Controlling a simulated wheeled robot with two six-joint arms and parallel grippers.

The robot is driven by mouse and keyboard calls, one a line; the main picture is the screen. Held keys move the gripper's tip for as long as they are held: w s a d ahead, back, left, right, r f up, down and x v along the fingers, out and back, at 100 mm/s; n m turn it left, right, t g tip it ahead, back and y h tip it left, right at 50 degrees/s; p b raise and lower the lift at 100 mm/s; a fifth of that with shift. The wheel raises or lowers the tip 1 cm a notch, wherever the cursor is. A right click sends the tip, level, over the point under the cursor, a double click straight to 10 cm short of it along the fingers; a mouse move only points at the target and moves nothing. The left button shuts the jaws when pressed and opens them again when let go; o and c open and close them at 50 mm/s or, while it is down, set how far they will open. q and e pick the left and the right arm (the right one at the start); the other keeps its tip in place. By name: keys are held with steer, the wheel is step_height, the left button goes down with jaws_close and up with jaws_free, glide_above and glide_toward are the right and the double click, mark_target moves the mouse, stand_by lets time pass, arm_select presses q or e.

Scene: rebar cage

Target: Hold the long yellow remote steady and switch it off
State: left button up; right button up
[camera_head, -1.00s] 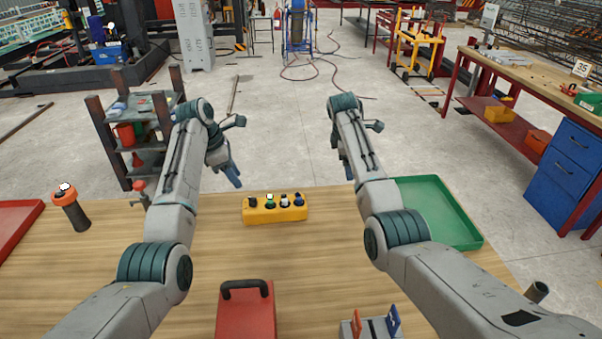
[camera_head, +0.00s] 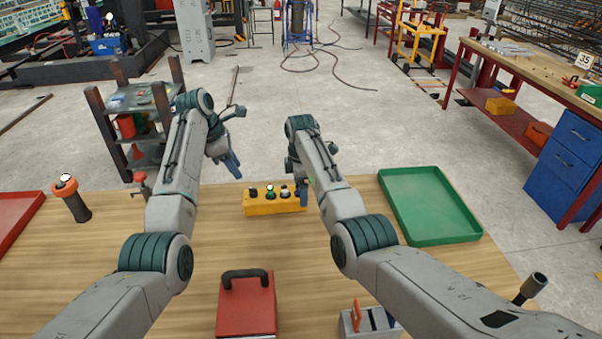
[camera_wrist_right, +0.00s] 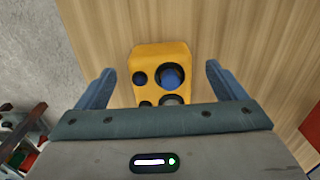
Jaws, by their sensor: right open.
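The long yellow remote (camera_head: 272,206) lies on the wooden table near its far edge, with several knobs and buttons along its top. In the right wrist view the remote's end (camera_wrist_right: 152,62) shows between my fingers, with a blue knob (camera_wrist_right: 171,77) and dark round buttons; the rest is hidden behind the gripper body. My right gripper (camera_wrist_right: 158,85) is open above that end, and nothing is held. In the head view my right arm hides the remote's right end. My left gripper (camera_head: 232,165) is left of and beyond the remote, apart from it; its finger gap is unclear.
A green tray (camera_head: 436,240) is at the right. A red box with a black handle (camera_head: 247,305) and a grey holder (camera_head: 368,322) stand at the front. An orange-topped dark cylinder (camera_head: 72,198) and a red tray (camera_head: 14,222) are at the left. The table between is clear.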

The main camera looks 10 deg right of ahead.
steer(key=shift+f, duration=1.45)
steer(key=shift+c, duration=0.2)
